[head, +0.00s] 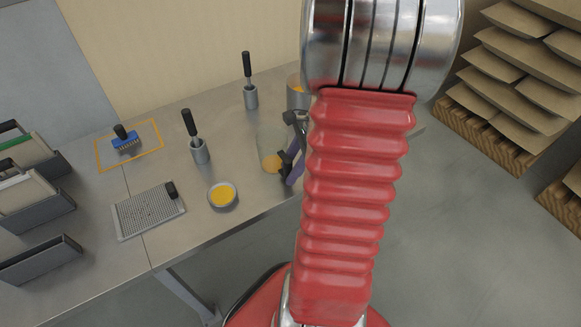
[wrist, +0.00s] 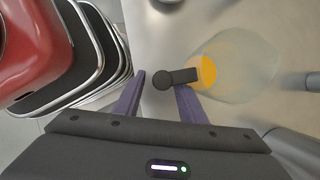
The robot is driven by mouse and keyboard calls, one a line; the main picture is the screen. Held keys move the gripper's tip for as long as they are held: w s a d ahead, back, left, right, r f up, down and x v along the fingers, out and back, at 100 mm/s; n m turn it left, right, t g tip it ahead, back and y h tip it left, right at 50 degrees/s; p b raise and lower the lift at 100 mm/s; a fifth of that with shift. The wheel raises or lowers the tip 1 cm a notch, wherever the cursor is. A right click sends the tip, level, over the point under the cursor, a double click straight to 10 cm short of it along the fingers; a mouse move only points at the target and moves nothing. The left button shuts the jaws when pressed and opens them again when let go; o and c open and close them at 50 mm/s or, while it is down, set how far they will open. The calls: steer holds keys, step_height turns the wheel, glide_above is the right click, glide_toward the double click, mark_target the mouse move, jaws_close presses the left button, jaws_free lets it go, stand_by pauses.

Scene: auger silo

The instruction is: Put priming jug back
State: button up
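The jug is a clear, see-through vessel with orange contents low inside, standing on the grey bench in the head view (head: 268,148), just left of my arm. It also shows at the upper right of the wrist view (wrist: 238,68). Its black handle (wrist: 174,78) points toward my gripper. My gripper (wrist: 162,94) has two purple fingers spread apart, with the handle's round end at the gap between their tips. The left finger is clear of it; whether the right finger touches the handle I cannot tell. In the head view my gripper (head: 289,162) is partly hidden by my arm.
Nearby on the bench stand a round yellow-filled dish (head: 222,196), two grey cups with black-handled tools (head: 199,151) (head: 250,97) and an orange-topped can (head: 297,99). An orange outline (head: 101,155) surrounds a blue brush (head: 126,141). A grey grid plate (head: 147,212) lies left.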

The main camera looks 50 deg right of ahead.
steer(key=v, duration=1.2)
steer(key=shift+a+r, duration=0.15)
steer(key=shift+a, duration=0.05)
stand_by(0.4)
steer(key=a+r+n+t+h, duration=0.1)
steer(key=a+r+n, duration=0.3)
steer(key=a+n, duration=0.8)
steer(key=w+a+r+n+t+h, duration=0.1)
steer(key=a+r+n+h, duration=0.2)
steer(key=a+n, duration=1)
steer(key=a, duration=0.4)
steer(key=shift+a+r+t, duration=0.3)
steer(key=shift+r+t, duration=0.1)
steer(key=shift+w, duration=0.1)
